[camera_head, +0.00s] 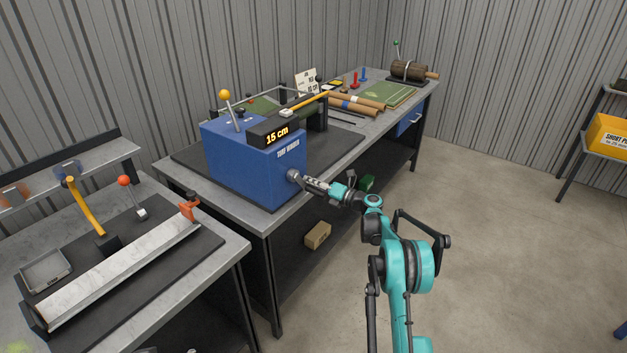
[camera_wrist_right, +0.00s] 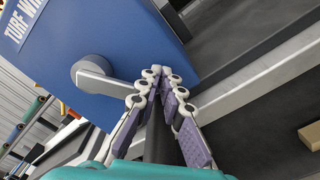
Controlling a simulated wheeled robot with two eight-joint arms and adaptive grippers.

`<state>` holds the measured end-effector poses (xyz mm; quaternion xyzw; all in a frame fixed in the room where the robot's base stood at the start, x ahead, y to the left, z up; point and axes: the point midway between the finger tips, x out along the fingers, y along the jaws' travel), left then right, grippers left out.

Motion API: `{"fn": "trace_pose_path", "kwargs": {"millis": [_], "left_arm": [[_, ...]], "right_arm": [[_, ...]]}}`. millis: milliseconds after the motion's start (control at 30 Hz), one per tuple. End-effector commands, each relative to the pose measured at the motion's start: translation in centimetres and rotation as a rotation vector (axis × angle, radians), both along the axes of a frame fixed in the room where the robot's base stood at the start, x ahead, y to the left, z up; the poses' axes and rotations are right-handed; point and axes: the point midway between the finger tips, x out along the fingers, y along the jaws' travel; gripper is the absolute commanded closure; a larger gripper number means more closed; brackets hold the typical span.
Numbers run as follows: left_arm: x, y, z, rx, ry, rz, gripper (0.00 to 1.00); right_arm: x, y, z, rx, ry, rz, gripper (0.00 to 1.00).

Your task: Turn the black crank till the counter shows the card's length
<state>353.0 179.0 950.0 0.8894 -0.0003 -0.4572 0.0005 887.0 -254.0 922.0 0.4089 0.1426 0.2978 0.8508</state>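The blue turf winder (camera_head: 252,160) stands on the long workbench. Its counter (camera_head: 277,134) reads 15 cm in orange digits. The crank's grey hub and arm show on the machine's side in the right wrist view (camera_wrist_right: 98,76). The crank's black grip (camera_wrist_right: 164,138) lies between the fingers of my right gripper (camera_wrist_right: 163,84), which is closed around it; the same gripper (camera_head: 322,187) reaches the crank from the right in the head view. A white card (camera_head: 307,83) stands behind the machine; its figures are too small to read. My left gripper is out of view.
A yellow-knobbed lever (camera_head: 226,97) rises from the winder. Brown rolls (camera_head: 353,106) and a green mat (camera_head: 388,94) lie farther along the bench. A side table with a metal trough (camera_head: 120,270) stands at left. A cardboard box (camera_head: 317,235) sits on the lower shelf. Floor at right is clear.

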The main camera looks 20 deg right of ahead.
Motion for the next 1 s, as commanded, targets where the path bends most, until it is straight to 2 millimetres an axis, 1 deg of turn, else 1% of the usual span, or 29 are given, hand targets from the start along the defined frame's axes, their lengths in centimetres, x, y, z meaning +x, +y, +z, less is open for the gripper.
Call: {"fn": "trace_pose_path", "kwargs": {"millis": [33, 67, 400, 533, 667, 800, 1000], "left_arm": [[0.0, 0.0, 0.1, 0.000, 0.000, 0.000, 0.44], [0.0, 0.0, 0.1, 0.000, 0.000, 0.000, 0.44], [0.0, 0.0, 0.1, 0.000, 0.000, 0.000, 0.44], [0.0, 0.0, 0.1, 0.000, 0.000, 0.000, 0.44], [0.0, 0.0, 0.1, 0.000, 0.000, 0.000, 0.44], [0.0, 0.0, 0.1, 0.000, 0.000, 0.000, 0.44], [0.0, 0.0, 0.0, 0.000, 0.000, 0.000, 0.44]], "right_arm": [[0.0, -0.2, 0.0, 0.000, 0.000, -0.003, 0.65], [0.0, -0.3, 0.0, 0.000, 0.000, -0.004, 0.57], [0.0, -0.6, 0.0, -0.001, 0.001, -0.008, 0.57], [-0.6, -1.2, 0.0, -0.001, 0.001, -0.011, 0.57], [-2.4, -2.6, 0.0, -0.001, 0.001, -0.013, 0.57], [-4.9, -4.6, 0.0, 0.000, 0.000, -0.012, 0.57], [-7.9, -6.8, 0.0, -0.001, 0.001, -0.010, 0.57]]}}
